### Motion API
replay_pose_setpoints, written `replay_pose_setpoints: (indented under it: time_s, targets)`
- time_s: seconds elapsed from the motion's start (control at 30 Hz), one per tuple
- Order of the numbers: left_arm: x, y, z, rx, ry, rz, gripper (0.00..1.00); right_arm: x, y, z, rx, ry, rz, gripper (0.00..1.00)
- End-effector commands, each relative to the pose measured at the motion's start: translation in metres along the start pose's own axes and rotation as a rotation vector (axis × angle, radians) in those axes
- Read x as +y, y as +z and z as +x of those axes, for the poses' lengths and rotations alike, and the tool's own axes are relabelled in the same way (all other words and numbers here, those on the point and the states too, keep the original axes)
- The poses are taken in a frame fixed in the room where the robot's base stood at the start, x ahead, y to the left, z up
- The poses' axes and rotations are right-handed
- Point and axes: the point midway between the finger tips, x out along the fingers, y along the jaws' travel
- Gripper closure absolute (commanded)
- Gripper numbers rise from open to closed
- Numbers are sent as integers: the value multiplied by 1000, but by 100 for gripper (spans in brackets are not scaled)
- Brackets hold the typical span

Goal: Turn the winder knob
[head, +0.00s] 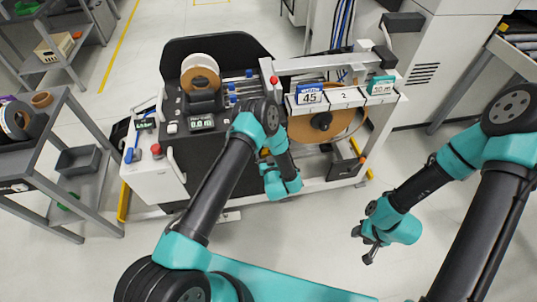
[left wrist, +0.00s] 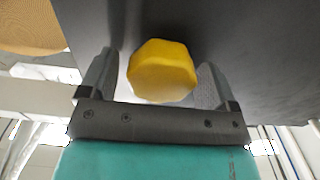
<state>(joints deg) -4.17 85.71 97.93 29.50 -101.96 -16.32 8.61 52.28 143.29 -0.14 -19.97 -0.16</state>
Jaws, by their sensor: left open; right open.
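The yellow winder knob (left wrist: 163,70) is faceted and sits on a dark panel (left wrist: 262,50) in the left wrist view. My left gripper (left wrist: 160,82) is open, with one finger on each side of the knob. In the head view my left arm reaches over the machine and hides most of the knob and that gripper.
The edge-banding machine (head: 150,184) carries a white roll (head: 200,72), and a large brown reel (head: 342,128) hangs under number cards. A grey shelf cart (head: 50,160) stands at left. The floor in front is clear.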

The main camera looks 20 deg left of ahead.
Motion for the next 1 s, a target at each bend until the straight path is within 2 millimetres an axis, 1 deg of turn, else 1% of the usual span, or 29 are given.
replay_pose_setpoints:
  time_s: [0.2,0.23,0.7,1.0]
  targets:
    - [0,0,0,0,0,0,17,0,0,0,0,0,0,57]
    - [0,0,0,0,0,0,19,0,0,0,0,0,0,57]
    - [0,0,0,0,0,0,64,0,0,0,0,0,0,57]
    - [0,0,0,0,0,-26,64,0,0,0,0,0,0,57]
